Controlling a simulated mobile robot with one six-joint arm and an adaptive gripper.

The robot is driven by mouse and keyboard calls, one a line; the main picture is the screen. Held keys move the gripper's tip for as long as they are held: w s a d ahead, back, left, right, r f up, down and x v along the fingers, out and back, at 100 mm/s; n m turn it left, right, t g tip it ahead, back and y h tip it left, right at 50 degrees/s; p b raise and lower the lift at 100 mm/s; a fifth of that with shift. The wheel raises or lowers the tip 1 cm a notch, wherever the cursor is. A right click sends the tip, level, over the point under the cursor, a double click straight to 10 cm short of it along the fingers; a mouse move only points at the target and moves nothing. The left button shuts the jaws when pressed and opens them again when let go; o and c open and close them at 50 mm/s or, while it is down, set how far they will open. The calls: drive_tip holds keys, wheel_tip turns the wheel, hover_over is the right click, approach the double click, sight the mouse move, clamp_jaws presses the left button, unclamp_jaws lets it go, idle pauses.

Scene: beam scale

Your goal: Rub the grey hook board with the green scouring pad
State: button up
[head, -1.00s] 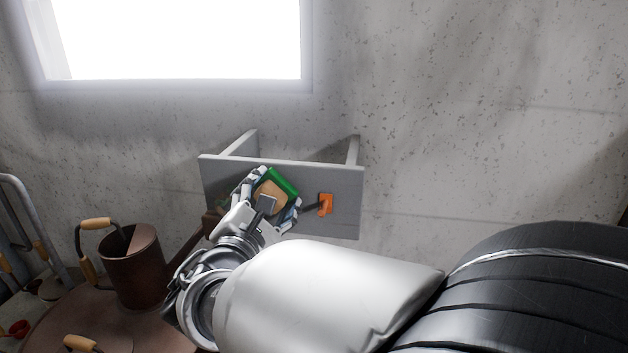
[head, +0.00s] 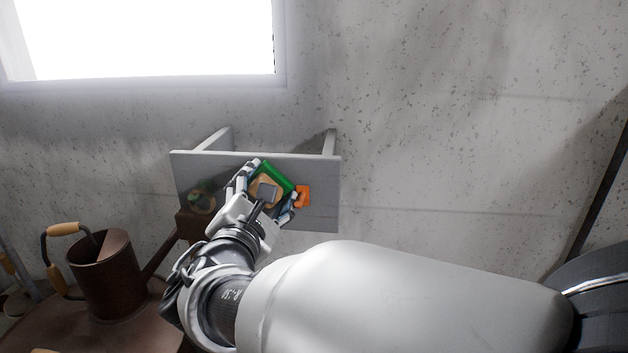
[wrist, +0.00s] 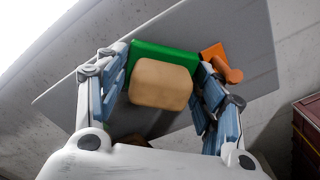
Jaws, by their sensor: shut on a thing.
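The grey hook board (head: 325,215) stands out from the concrete wall on two side struts, and an orange hook (head: 303,195) sits on its face. My gripper (head: 270,188) is shut on the green scouring pad (head: 278,176), which has a tan block on its back. The pad is in front of the board, just left of the orange hook. In the wrist view the green pad (wrist: 165,54) shows beyond the tan block, between my fingers, with the grey board (wrist: 240,30) behind. Whether the pad touches the board is hidden.
A brown watering can (head: 105,270) with tan-gripped handles stands on a brown round surface at lower left. A bright window is above. The wall right of the board is bare.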

drive_tip(key=shift+w+a, duration=0.15)
drive_tip(key=shift+a, duration=1.7)
drive_tip(key=shift+w+a, duration=0.15)
drive_tip(key=shift+a, duration=1.65)
drive_tip(key=shift+s, duration=0.1)
drive_tip(key=shift+s+f, duration=0.1)
drive_tip(key=shift+s, duration=0.15)
drive_tip(key=shift+s+a+b, duration=0.2)
drive_tip(key=shift+s+b, duration=0.7)
drive_tip(key=shift+s, duration=1.75)
